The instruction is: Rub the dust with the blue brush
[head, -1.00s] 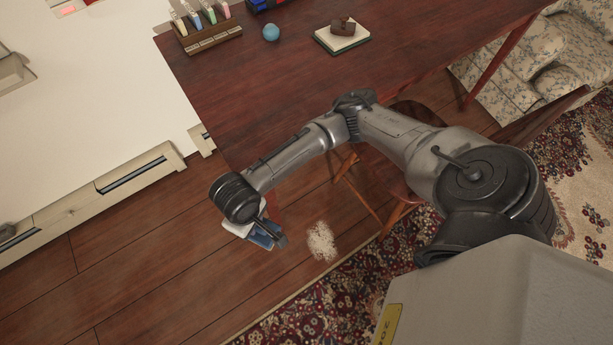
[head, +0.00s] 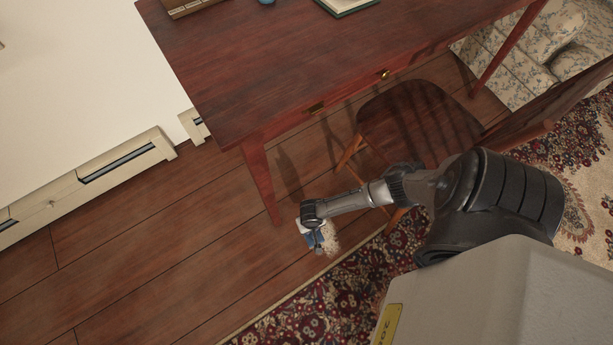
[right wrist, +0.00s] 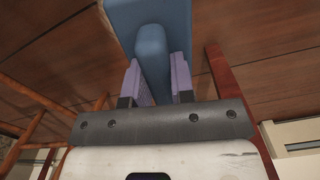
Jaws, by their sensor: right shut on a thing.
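The dust is a pale, grainy patch (head: 332,244) on the wooden floor near the rug's edge, partly covered by my gripper and the brush. My right gripper (head: 315,236) is low over the floor at the patch's left side. It is shut on the blue brush (head: 311,240). In the right wrist view the blue brush (right wrist: 152,55) stands between the two purple finger pads (right wrist: 155,80). I cannot tell whether the brush touches the floor or the dust. My left gripper is not in view.
A dark red wooden desk (head: 290,70) stands behind, its front leg (head: 262,180) close to my right arm. A patterned rug (head: 300,300) lies in front. Floor to the left is clear.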

